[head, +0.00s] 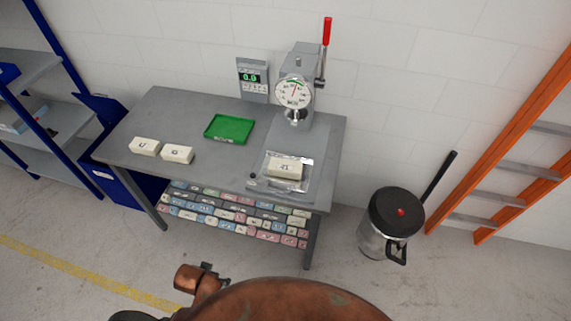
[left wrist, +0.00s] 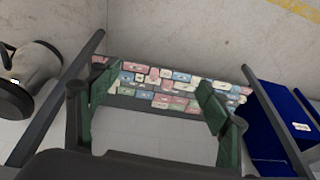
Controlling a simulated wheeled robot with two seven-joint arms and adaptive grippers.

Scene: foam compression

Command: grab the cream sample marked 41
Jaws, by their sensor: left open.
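A cream sample (head: 284,169) lies on the plate of the press; its dark mark looks like 41, but is small. Two more cream samples, a left one (head: 145,146) and a right one (head: 177,154), lie on the left part of the table; I cannot read their marks surely. My left gripper (left wrist: 156,83) shows in the left wrist view with its two green fingers wide apart and nothing between them. It faces the lower shelf, and the samples on the tabletop are out of that view. My right gripper is not in view.
A metal bin (head: 378,240) and an orange ladder (head: 515,150) stand at right.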

